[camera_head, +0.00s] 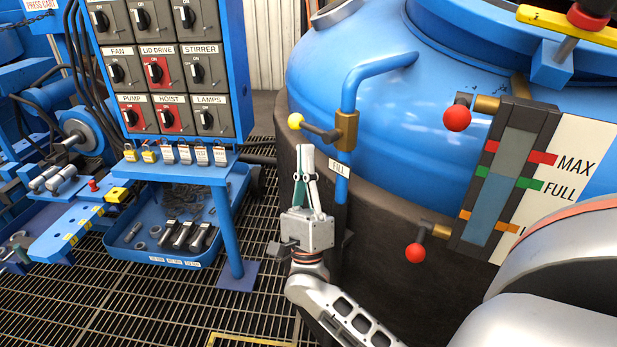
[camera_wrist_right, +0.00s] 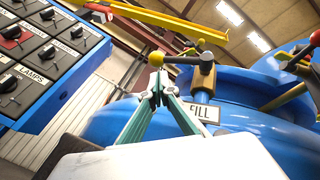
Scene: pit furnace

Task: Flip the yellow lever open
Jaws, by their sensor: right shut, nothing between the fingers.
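The yellow lever is a dark handle with a yellow ball knob (camera_head: 296,121) on a brass valve body (camera_head: 346,131). The valve sits on a blue pipe above a white FILL tag (camera_head: 339,168). The handle sticks out to the left from the valve, roughly sideways. My right gripper (camera_head: 305,151) points up with its fingers shut and empty, just below the knob and handle. In the right wrist view the knob (camera_wrist_right: 156,59) is just beyond the fingertips (camera_wrist_right: 159,80); I cannot tell whether they touch. My left gripper is not in view.
The blue tank (camera_head: 440,110) stands behind and right of the lever. A level gauge (camera_head: 505,175) with red-knobbed valves is at right. A blue switch panel (camera_head: 170,70) and a tool tray (camera_head: 165,235) stand at left. Grating (camera_head: 110,300) covers the floor.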

